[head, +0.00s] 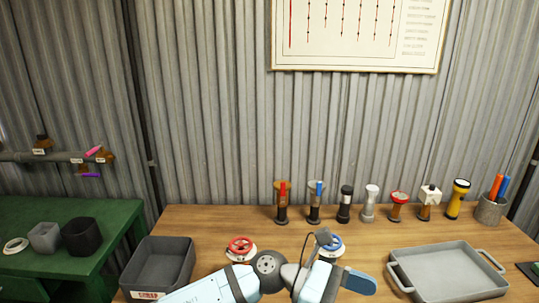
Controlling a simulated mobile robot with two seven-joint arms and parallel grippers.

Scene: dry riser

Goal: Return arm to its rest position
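My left arm (240,284) comes in from the lower left and reaches across the front middle of the wooden table. Its dark round joint (268,268) and pale blue links show at the bottom edge. A thin dark grey part (318,247) at its far end stands up in front of the blue handwheel (335,243) and partly hides it. I cannot make out two fingertips or anything held there. My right gripper is not in view.
A red handwheel (240,244) lies beside the arm. A grey bin (150,262) is left, a grey tray (445,270) right. Several valves and torch-like fittings (369,204) line the back, with a pen cup (489,210). A green bench (110,216) stands left.

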